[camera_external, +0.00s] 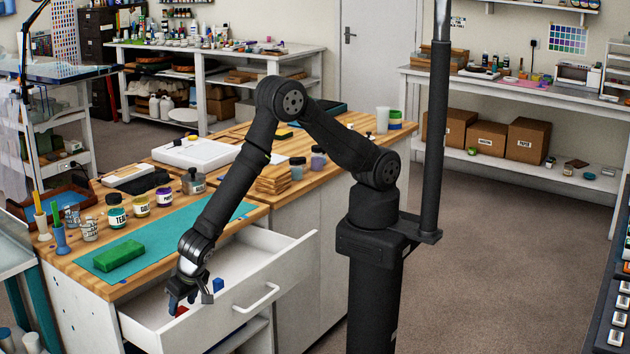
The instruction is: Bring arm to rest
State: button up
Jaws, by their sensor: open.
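My gripper (183,301) hangs at the end of my black arm, over the front part of an open white drawer (262,268). It is open, and its fingers point down. A small blue item (218,285) and a red item (181,311) show at the gripper, inside the drawer's outline. I cannot tell whether the fingers touch them. My arm is bent, reaching from its column on the right across the wooden bench (340,137).
A green block (119,255) lies on the teal mat (165,243), near the drawer. Jars (116,212) and cups line the bench's left side. Stacked wood pieces (272,180) and a white slab (197,153) stand behind. The drawer juts out over the floor. The floor at right is clear.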

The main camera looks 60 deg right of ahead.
aim_at(185, 310)
notch_tip(185, 310, down, 2)
jog(key=shift+s+r, duration=0.15)
jog(key=shift+s, duration=0.05)
jog(key=v, duration=1)
jog(key=x, duration=1.1)
jog(key=shift+d+f, duration=0.1)
jog(key=shift+f, duration=0.25)
notch_tip(185, 310, up, 32)
jog(key=w, duration=0.1)
jog(key=w+d+m, duration=0.1)
jog(key=w+d, duration=0.4)
jog(key=w, duration=0.3)
jog(key=w+d+m+h, duration=0.1)
jog(key=w+d, duration=0.4)
jog(key=w, duration=0.4)
jog(key=w+d+m, duration=0.1)
jog(key=w+d, duration=0.4)
jog(key=w, duration=0.3)
jog(key=shift+w+d+f+m+g, duration=0.15)
jog(key=shift+w+f+m+g, duration=0.15)
jog(key=shift+w+m, duration=0.1)
